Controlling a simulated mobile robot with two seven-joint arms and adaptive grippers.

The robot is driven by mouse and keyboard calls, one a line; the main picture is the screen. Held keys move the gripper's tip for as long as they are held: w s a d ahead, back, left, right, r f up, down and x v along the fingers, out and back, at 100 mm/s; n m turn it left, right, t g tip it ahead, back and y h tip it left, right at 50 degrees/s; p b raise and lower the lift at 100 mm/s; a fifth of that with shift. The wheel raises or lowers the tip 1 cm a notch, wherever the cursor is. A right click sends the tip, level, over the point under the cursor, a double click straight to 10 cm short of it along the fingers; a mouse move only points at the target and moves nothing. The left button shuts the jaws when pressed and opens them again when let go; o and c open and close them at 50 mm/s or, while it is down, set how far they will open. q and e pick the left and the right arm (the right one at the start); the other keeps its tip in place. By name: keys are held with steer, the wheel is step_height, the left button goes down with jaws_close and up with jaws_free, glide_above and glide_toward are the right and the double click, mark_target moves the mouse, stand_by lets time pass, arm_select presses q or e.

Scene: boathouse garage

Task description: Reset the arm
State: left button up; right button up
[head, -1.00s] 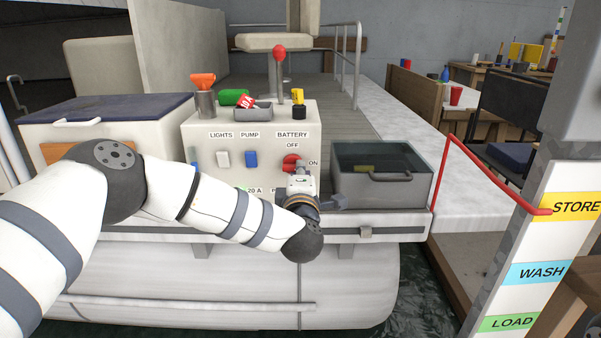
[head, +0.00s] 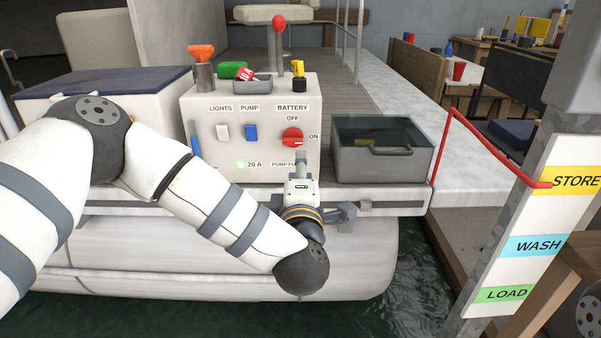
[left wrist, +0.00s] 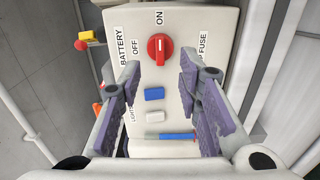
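The white console (head: 205,150) carries a red battery switch knob (head: 292,137) between OFF above and ON at its right. Its handle lies sideways, in line with ON. In the left wrist view the knob (left wrist: 160,48) is free, with its handle lined up with ON. My left gripper (head: 301,158) is in front of the console, below the knob and apart from it. In the left wrist view the left gripper (left wrist: 160,88) is open, with nothing between its purple-padded fingers. The forearm slopes down to it from the left. My right gripper is not in view.
A grey bin (head: 383,165) stands right of the console. A white switch (head: 223,132), a blue switch (head: 251,132) and a lit green spot (head: 241,164) are on the panel. A red rail (head: 490,158) and a signed post (head: 530,245) stand at right. Water lies below the deck edge.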

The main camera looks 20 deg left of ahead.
arm_select(q)
steer(key=shift+v, duration=0.8)
steer(key=s+d+f+m+g+h+p, duration=0.15)
steer(key=s+f+m+g+h, duration=0.25)
steer(key=s+f+m, duration=0.5)
steer(key=s+d+f+m+g+h, duration=0.4)
steer(key=s+f, duration=0.6)
steer(key=f, duration=0.5)
steer(key=s+a+f+m+g+y, duration=0.1)
steer(key=s+a+g, duration=0.3)
steer(key=s, duration=0.6)
steer(key=s+a+f+m+g+y, duration=0.1)
steer(key=s+a+m+g, duration=0.3)
steer(key=s, duration=0.6)
steer(key=s+a+f+m+g+y+p, duration=0.1)
steer(key=s+a+g, duration=0.3)
steer(key=s, duration=0.6)
steer(key=shift+a+f+m, duration=0.7)
steer(key=shift+f+m, duration=0.1)
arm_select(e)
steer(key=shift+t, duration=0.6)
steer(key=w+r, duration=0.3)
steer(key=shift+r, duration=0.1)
